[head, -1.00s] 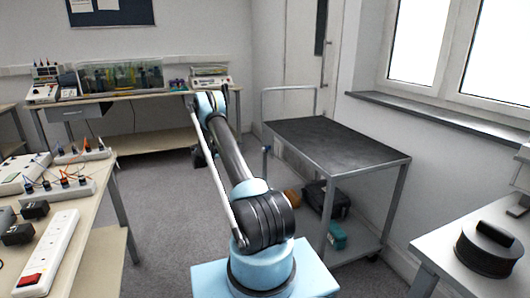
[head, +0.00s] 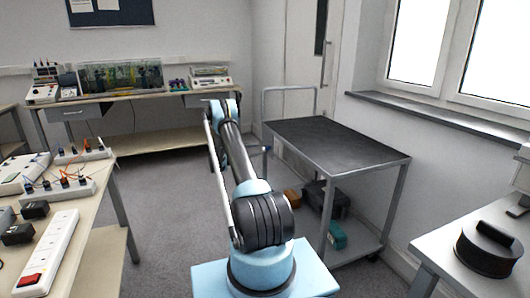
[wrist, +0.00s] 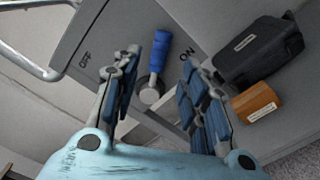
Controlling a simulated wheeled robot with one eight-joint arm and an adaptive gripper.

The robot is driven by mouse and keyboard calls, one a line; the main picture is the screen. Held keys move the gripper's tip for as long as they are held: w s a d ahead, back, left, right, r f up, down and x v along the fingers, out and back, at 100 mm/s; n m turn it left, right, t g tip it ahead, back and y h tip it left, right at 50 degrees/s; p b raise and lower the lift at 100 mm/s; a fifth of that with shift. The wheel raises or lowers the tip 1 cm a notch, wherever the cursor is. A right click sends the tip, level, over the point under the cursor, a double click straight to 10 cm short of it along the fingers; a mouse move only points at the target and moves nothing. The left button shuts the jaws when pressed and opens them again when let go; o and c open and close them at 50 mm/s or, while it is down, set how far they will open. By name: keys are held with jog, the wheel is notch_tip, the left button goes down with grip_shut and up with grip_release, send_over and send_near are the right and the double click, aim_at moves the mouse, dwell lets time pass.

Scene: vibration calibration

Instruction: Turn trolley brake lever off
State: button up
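The trolley (head: 335,146) stands right of my arm in the head view, with a dark top and grey frame. In the wrist view, the brake lever (wrist: 159,50) has a blue ribbed handle on a round grey pivot, on a grey panel (wrist: 100,40). The OFF label (wrist: 84,59) is to its left and the ON label (wrist: 188,56) to its right. The lever points up between them, leaning slightly toward ON. My gripper (wrist: 158,64) is open, its two fingers on either side of the lever, apparently not touching it. The head view hides the gripper behind my arm.
A black case (wrist: 258,50) and an orange box (wrist: 256,103) lie right of the gripper on the trolley's lower shelf. A teal box (head: 337,236) is there too. A workbench (head: 120,190) stands left; the floor between is clear.

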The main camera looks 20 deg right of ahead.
aim_at(266, 148)
jog(key=d, duration=0.7)
jog(key=shift+w, duration=0.1)
grip_shut()
jog(key=shift+d, duration=0.1)
